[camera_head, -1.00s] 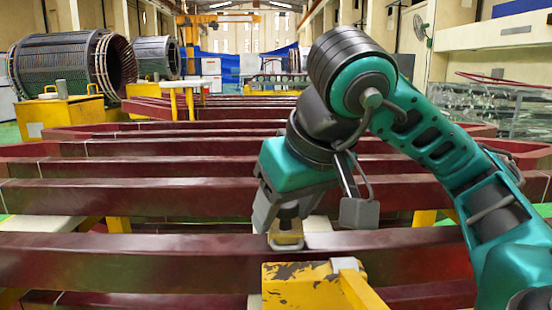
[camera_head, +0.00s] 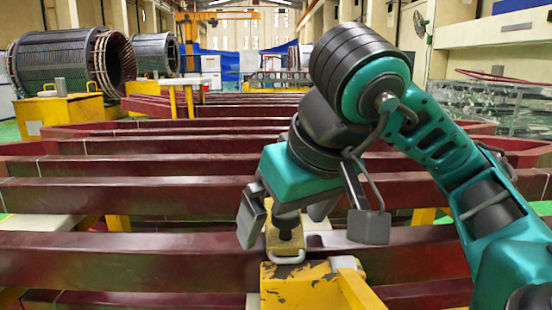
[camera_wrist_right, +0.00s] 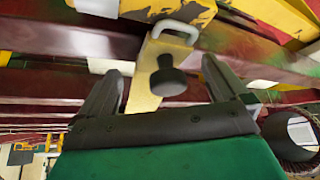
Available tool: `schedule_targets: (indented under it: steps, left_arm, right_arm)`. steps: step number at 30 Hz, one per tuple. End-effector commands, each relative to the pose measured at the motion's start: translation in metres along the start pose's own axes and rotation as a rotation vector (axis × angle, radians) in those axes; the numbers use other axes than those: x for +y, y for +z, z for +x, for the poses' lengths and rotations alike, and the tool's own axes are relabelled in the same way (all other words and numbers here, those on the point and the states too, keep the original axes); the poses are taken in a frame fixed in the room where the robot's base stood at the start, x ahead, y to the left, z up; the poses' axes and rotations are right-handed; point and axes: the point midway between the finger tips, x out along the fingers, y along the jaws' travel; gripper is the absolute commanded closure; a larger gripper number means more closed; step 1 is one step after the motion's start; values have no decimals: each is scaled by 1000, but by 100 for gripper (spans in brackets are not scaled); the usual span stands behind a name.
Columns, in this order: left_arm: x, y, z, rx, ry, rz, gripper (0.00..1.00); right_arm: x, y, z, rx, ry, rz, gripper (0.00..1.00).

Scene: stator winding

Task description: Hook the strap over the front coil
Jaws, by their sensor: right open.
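The strap (camera_head: 285,242) is a brass-yellow plate with a pale loop at its near end and a dark knob on top. It lies across the front coil (camera_head: 130,262), a long dark red bar, with the loop at the bar's near side. Whether the loop grips the bar's edge cannot be told. My right gripper (camera_head: 282,226) is open above the strap, fingers on either side of the knob. In the right wrist view the strap (camera_wrist_right: 150,92) and knob lie between the spread fingers (camera_wrist_right: 162,66), with gaps on both sides. My left gripper is not in view.
A worn yellow block (camera_head: 300,287) stands just in front of the strap's loop. More dark red coil bars (camera_head: 150,192) run behind in parallel, with gaps between them. Wound stators (camera_head: 70,65) stand far back left.

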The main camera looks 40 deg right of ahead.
Motion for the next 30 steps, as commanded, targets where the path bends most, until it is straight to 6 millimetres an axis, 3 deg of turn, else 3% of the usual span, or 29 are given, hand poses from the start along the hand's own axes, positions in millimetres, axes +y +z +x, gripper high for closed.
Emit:
schedule_targets:
  steps: [14, 20, 30]
  left_arm:
    - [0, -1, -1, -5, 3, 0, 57]
    - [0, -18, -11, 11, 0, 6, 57]
    - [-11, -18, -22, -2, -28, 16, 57]
  right_arm:
    - [0, -1, -2, 2, -2, 1, 0]
    - [0, -10, -18, 2, -3, 1, 0]
    - [0, -24, -43, 2, -2, 1, 0]
